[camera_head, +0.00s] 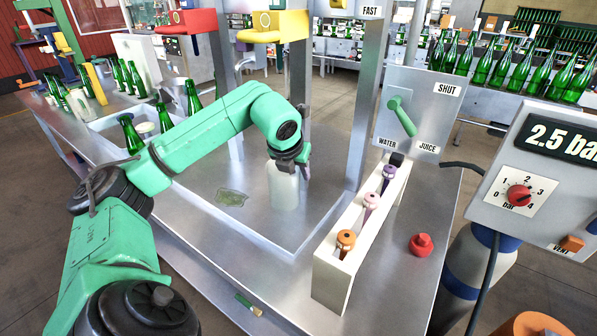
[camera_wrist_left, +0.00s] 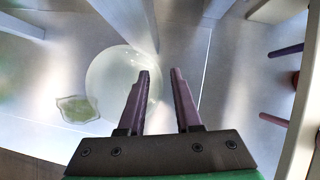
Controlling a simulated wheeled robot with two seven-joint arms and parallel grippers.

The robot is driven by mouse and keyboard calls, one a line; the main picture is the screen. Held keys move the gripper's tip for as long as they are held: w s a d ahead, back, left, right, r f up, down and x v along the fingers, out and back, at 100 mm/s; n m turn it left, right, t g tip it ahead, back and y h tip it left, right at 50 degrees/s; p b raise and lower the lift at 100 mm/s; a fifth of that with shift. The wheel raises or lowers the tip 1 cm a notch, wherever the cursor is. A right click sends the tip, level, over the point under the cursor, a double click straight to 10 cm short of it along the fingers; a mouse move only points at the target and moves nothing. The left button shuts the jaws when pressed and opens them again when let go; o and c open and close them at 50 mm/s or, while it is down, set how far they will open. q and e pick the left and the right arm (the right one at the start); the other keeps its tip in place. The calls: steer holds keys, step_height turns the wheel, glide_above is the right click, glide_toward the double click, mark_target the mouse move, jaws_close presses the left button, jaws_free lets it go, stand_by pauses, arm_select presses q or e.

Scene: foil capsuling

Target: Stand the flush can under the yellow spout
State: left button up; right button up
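The flush can (camera_head: 284,187), a pale whitish cylinder, stands upright on the metal tray floor, below and slightly right of the yellow spout (camera_head: 272,30) in the head view. I cannot tell whether it is directly under it. My left gripper (camera_head: 297,160) is at the can's top, hiding part of it. In the left wrist view the can (camera_wrist_left: 108,72) is a pale round shape, with one finger overlapping it and the other past its right edge. The left gripper (camera_wrist_left: 161,75) is open, with a clear gap between its fingers. My right gripper is out of view.
A greenish puddle-like patch (camera_head: 231,197) lies left of the can. A pale rack (camera_head: 333,265) with several coloured-top tools stands to the right, before a lever panel (camera_head: 415,105). Metal posts flank the spout. Green bottles (camera_head: 130,133) stand at left; a red knob (camera_head: 421,244) sits right.

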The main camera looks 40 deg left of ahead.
arm_select(q)
steer(key=v, duration=1.2)
steer(key=shift+r+p, duration=0.2)
steer(key=shift+p, duration=0.1)
steer(key=shift+f, duration=0.1)
